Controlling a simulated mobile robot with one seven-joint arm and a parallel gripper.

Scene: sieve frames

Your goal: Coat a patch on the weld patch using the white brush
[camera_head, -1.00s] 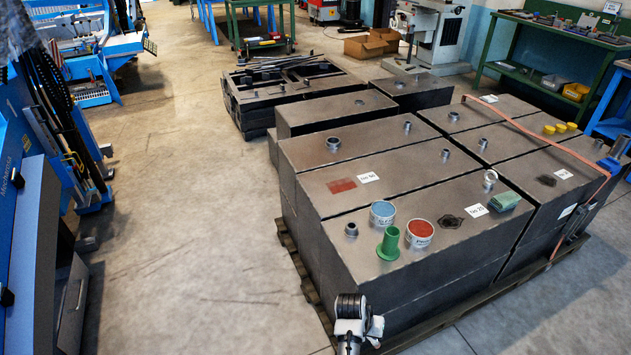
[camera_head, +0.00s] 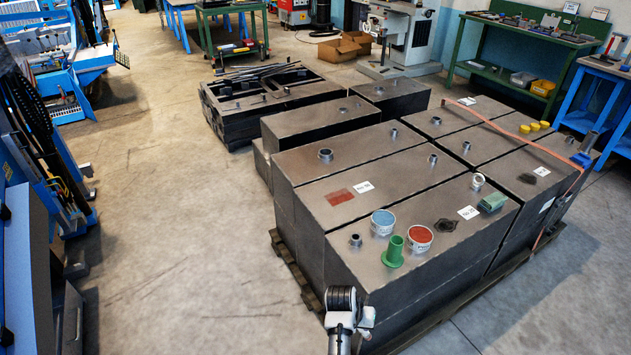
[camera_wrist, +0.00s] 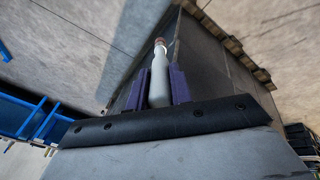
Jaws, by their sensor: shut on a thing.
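In the wrist view my gripper (camera_wrist: 158,78) has its two purple fingers shut on a white brush (camera_wrist: 159,88). The brush's pale handle points away from the palm, with a reddish-brown end. In the head view only the end part of my arm shows, at the near edge of the blocks; the fingers and brush cannot be made out there. A dark irregular weld patch (camera_head: 447,225) lies on the near block top by a white label (camera_head: 468,213). A similar dark patch (camera_head: 527,179) and a reddish rectangular patch (camera_head: 340,197) lie on other tops. The brush is apart from them.
A blue-topped can (camera_head: 382,224), red-topped can (camera_head: 419,238), green flanged cup (camera_head: 394,253) and green block (camera_head: 493,202) stand on the near block top. Metal stubs rise from several tops. The blocks sit on a pallet (camera_head: 308,288). Open floor (camera_head: 190,230) lies left.

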